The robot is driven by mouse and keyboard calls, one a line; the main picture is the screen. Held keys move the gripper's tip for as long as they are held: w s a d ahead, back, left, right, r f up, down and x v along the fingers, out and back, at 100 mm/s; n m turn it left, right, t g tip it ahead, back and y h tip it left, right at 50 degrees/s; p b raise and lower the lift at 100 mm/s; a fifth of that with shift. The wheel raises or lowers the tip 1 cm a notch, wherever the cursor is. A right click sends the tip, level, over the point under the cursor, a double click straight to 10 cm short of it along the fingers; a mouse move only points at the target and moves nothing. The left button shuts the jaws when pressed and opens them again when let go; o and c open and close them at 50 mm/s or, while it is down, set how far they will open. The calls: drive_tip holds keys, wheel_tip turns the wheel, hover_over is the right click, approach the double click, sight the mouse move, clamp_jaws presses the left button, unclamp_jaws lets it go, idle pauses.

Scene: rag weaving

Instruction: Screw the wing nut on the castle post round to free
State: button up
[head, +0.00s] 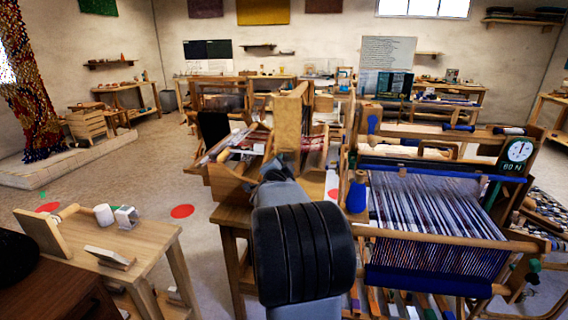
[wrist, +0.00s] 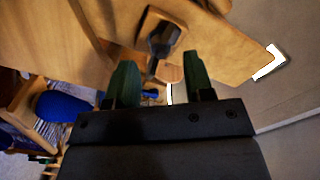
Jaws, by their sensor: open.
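My gripper (wrist: 158,68) shows in the wrist view with two green fingers spread apart and nothing between their pads. Just beyond the fingertips, a dark metallic piece (wrist: 163,38) sits against a light wooden part (wrist: 185,20). It may be the wing nut, but its wings cannot be made out clearly. It appears a little past the fingers, roughly in line with the gap; whether they touch it cannot be told. In the head view my arm reaches to a wooden loom (head: 232,178) with an upright wooden block (head: 288,122), perhaps the castle post. The arm hides the gripper there.
A loom with blue warp (head: 435,205) and a dial reading 60 N (head: 519,151) stands close on the right. A blue spool (head: 357,192) is beside my arm. A small wooden table (head: 135,240) stands at left.

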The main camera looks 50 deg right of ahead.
sight(285, 160)
drive_tip(key=shift+x, duration=1.65)
clamp_jaws()
